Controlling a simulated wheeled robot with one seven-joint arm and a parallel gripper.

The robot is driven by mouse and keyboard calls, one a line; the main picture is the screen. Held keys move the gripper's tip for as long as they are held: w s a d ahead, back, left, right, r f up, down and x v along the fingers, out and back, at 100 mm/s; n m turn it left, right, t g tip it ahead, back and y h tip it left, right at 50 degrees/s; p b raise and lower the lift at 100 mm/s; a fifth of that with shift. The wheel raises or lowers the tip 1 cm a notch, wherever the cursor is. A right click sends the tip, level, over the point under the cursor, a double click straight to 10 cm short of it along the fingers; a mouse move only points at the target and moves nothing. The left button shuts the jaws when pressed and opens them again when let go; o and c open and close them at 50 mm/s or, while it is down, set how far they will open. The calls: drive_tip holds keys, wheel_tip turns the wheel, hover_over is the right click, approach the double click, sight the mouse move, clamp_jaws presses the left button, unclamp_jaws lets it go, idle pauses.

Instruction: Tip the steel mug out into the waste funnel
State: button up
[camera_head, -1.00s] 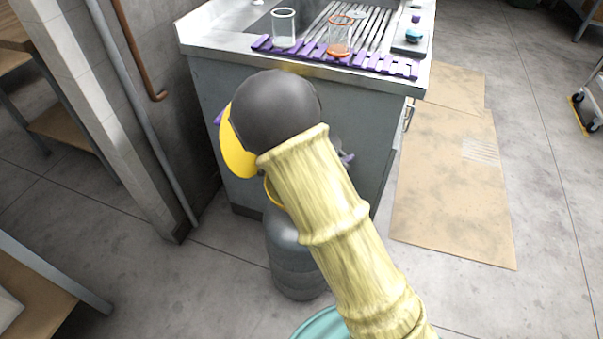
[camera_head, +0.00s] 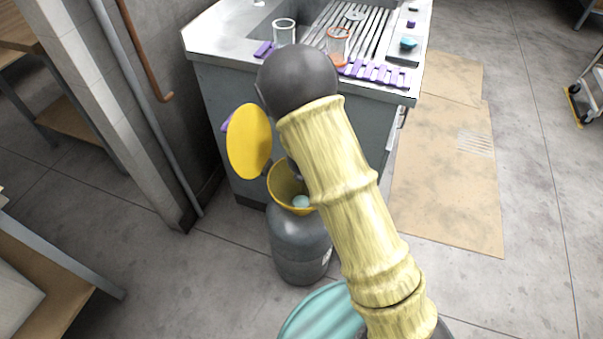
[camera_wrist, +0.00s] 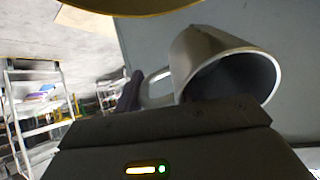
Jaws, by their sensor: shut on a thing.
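The steel mug (camera_wrist: 208,48) shows in the wrist view, lying tilted on its side with its mouth toward the camera. The visible inside looks dark, with nothing seen in it. My gripper (camera_wrist: 138,90) is at its handle (camera_wrist: 158,88) and shut on it; the hold is partly hidden. In the head view my arm hides the gripper and mug. The yellow waste funnel (camera_head: 281,184) sits on a grey drum (camera_head: 298,250), its round yellow lid (camera_head: 248,142) standing open. A pale blue-green lump (camera_head: 301,201) lies in the funnel. A yellow rim (camera_wrist: 140,5) crosses the wrist view's top.
A steel sink counter (camera_head: 225,50) stands behind the funnel. A glass beaker (camera_head: 284,32) and an orange-marked beaker (camera_head: 338,44) stand on it by purple rack pieces (camera_head: 375,74). A teal round container (camera_head: 320,318) stands in front. Cardboard (camera_head: 450,180) lies on the right floor.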

drive_tip(key=shift+r+g+y+p, duration=0.3)
drive_tip(key=shift+r+g+p, duration=0.1)
drive_tip(key=shift+p, duration=0.75)
drive_tip(key=shift+p, duration=0.35)
drive_tip(key=g+p, duration=0.1)
drive_tip(key=p, duration=0.1)
drive_tip(key=y+p, duration=0.1)
drive_tip(key=p, duration=0.1)
drive_tip(key=shift+w+d+f+g+p, duration=0.2)
drive_tip(key=shift+w+f+g+p, duration=0.1)
drive_tip(key=shift+f+g, duration=0.1)
drive_tip(key=g+y+p, duration=0.1)
drive_tip(key=p, duration=0.3)
drive_tip(key=shift+w+d+r+p, duration=0.25)
drive_tip(key=shift+w+r+p, duration=0.05)
drive_tip(key=g+y+p, duration=0.1)
drive_tip(key=p, duration=0.4)
drive_tip(key=w+d+f+g+y+p, duration=0.1)
drive_tip(key=p, duration=0.5)
drive_tip(key=shift+w+f, duration=0.1)
drive_tip(key=shift+f, duration=0.05)
drive_tip(key=shift+w+d+f+g+y+b, duration=0.2)
drive_tip(key=shift+w+f+g+y, duration=0.15)
drive_tip(key=shift+f+g+y, duration=0.15)
drive_tip(key=shift+w+d+f+g+y+b, duration=0.1)
drive_tip(key=shift+w+f+g+y+b, duration=0.1)
drive_tip(key=shift+w+f+g+y, duration=0.3)
